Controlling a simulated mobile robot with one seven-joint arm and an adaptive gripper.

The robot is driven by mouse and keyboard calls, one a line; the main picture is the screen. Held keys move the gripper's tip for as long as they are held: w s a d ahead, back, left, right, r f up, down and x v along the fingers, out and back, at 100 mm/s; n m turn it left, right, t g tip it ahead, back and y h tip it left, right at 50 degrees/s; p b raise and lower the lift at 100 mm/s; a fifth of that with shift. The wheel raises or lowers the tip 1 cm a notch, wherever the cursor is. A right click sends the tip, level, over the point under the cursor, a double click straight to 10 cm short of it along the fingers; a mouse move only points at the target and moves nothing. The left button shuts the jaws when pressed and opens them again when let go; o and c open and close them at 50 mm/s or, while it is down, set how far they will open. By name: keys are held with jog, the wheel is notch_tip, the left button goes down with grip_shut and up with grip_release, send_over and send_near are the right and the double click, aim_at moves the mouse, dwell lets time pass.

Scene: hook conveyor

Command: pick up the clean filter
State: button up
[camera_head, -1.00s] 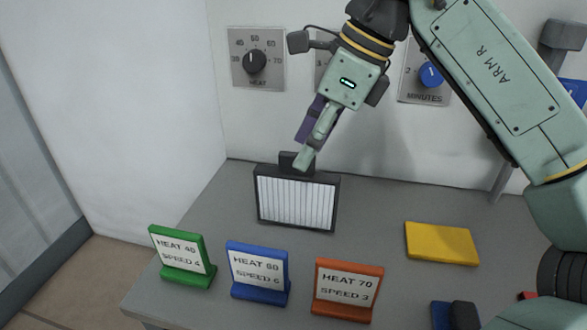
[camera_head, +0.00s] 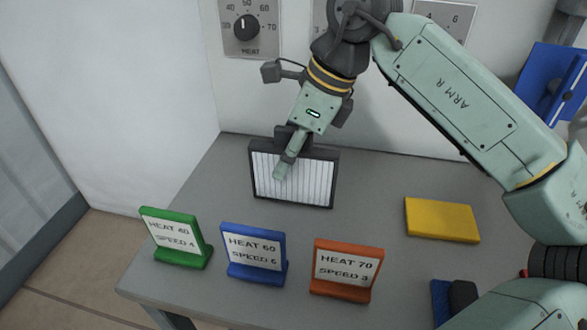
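The clean filter (camera_head: 315,185), a black frame with white pleats and a dark grip block on its top edge, stands upright on the grey table. My gripper (camera_head: 284,160) comes down over its top from above, tilted to the left. One pale green finger lies in front of the pleats, left of the filter's middle. The other finger is hidden, so I cannot tell whether the fingers are closed on the filter or its grip block.
Green (camera_head: 172,232), blue (camera_head: 253,250) and orange (camera_head: 346,268) sign stands line the table's (camera_head: 375,205) front. A yellow pad (camera_head: 441,220) lies at right. A wall with a heat dial (camera_head: 246,27) is behind. The table between filter and yellow pad is clear.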

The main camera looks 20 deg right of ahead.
jog(key=shift+w+a+f, duration=0.15)
jog(key=shift+a+f, duration=0.05)
jog(key=shift+f, duration=0.4)
jog(key=shift+c, duration=0.5)
grip_shut()
